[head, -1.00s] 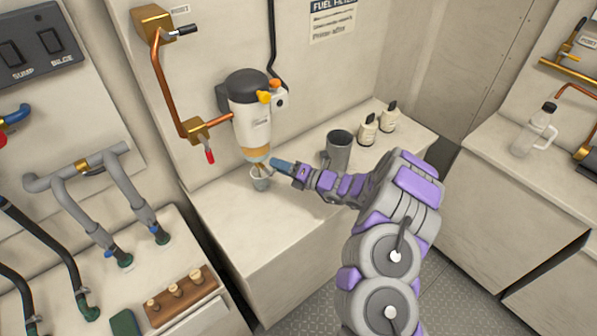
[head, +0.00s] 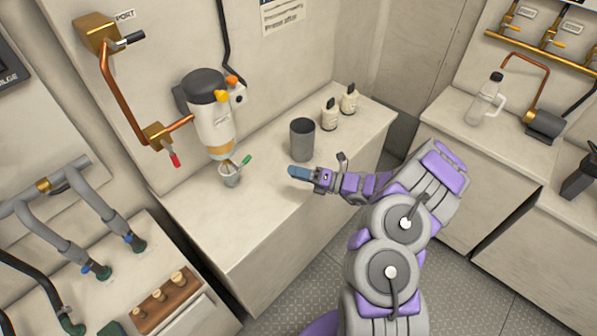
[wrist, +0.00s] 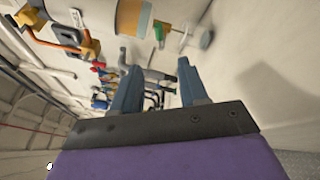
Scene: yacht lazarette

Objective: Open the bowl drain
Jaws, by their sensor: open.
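The fuel filter (head: 213,122) hangs on the wall, white with a dark top and yellow and orange knobs. Its amber bowl (head: 221,153) is at its lower end. A small green drain handle (head: 246,160) sticks out to the right below the bowl; it also shows in the wrist view (wrist: 159,33). I cannot tell whether liquid runs. My gripper (head: 292,171) is open and empty, right of the handle and apart from it. Its two blue-grey fingers (wrist: 158,66) show in the wrist view.
A dark grey mug (head: 302,140) and two small bottles (head: 330,115) stand on the counter (head: 205,215) behind my gripper. A copper pipe (head: 112,85) with a red-handled valve is left of the filter. The counter between cup and gripper is clear.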

